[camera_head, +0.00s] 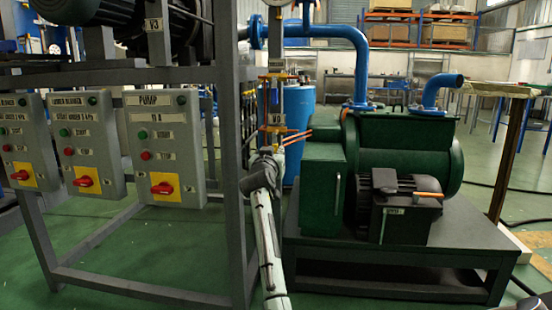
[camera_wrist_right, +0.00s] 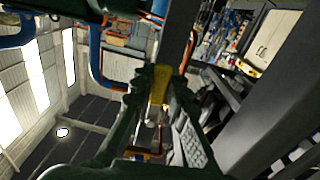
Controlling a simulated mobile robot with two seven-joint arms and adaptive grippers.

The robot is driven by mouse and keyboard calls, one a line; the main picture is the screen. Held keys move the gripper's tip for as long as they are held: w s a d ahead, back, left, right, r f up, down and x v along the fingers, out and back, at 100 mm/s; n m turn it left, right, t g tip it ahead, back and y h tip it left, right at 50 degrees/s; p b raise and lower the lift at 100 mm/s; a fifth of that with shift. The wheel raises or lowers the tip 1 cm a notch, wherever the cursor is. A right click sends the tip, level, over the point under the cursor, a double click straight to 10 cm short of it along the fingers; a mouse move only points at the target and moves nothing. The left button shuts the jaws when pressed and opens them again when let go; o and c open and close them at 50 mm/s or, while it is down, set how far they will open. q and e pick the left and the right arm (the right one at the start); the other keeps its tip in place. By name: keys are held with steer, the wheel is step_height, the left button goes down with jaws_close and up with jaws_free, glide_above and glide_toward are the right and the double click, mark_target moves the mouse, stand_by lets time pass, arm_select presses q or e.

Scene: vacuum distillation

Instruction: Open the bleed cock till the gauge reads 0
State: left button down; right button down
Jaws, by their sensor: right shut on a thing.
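A thin upright pipe with brass-coloured fittings and a tag (camera_head: 275,98) stands beside the grey frame in the head view; I take this to be the bleed cock's line. The gauge (camera_head: 277,2) above it is cut off by the top edge, so its reading cannot be seen. My right gripper (camera_head: 271,146) reaches up to the lower part of this pipe. In the right wrist view its fingers (camera_wrist_right: 160,92) are shut on a small yellow piece (camera_wrist_right: 160,83), which seems to be the cock's handle. How far the handle is turned cannot be told. My left gripper is out of view.
Switch boxes (camera_head: 163,145) with red knobs hang on the grey frame (camera_head: 228,130) at the left. A green pump (camera_head: 410,145) with blue pipes (camera_head: 340,32) stands on a dark stand close at the right. Green floor shows below the frame.

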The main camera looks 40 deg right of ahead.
steer(key=shift+w+a+m, duration=0.1)
steer(key=shift+w+m, duration=0.05)
steer(key=shift+m, duration=0.25)
steer(key=c, duration=1.5)
jaws_free()
steer(key=shift+a, duration=0.1)
steer(key=v, duration=1.2)
